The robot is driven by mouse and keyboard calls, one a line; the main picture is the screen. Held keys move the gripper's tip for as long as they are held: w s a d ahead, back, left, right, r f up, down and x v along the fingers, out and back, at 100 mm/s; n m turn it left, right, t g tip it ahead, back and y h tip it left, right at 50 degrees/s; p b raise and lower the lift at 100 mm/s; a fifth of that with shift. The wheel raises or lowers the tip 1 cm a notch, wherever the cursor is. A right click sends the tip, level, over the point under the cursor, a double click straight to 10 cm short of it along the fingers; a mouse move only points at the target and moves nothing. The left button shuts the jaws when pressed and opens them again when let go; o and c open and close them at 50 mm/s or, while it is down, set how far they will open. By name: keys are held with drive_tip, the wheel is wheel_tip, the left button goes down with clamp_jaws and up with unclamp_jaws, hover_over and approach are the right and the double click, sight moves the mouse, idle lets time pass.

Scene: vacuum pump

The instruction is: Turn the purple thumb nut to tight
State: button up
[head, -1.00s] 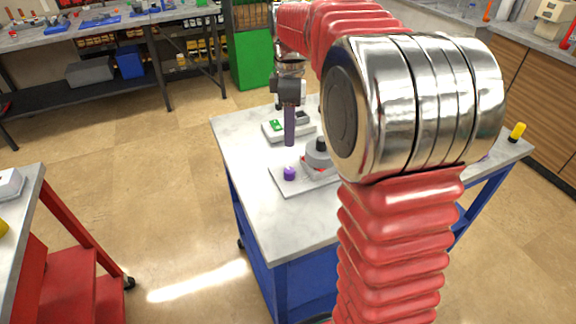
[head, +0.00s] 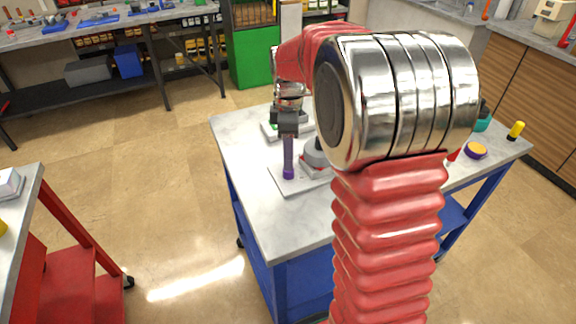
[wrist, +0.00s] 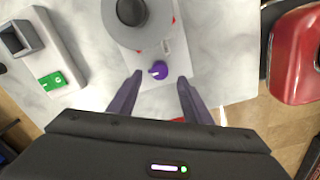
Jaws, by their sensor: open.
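The purple thumb nut (wrist: 158,70) sits on the pale base plate (wrist: 170,98) of the vacuum pump, with a small white pointer mark on its top. It also shows in the head view (head: 288,175) at the lower end of my gripper's finger, partly covered. My gripper (wrist: 160,77) is open, one finger on each side of the nut, with gaps showing between fingers and nut. In the head view my gripper (head: 288,168) points straight down over the nut. The pump's grey round body with a black knob (wrist: 131,11) stands just beyond the nut.
A device with a green panel (wrist: 52,81) is on the left of the bench in the wrist view. A purple and orange round item (head: 476,150) and a yellow item (head: 516,130) lie at the bench's right. The bench's front left top (head: 265,215) is clear.

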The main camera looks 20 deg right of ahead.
drive_tip(key=shift+f, duration=2.55)
drive_tip(key=shift+c, duration=0.3)
drive_tip(key=c, duration=1)
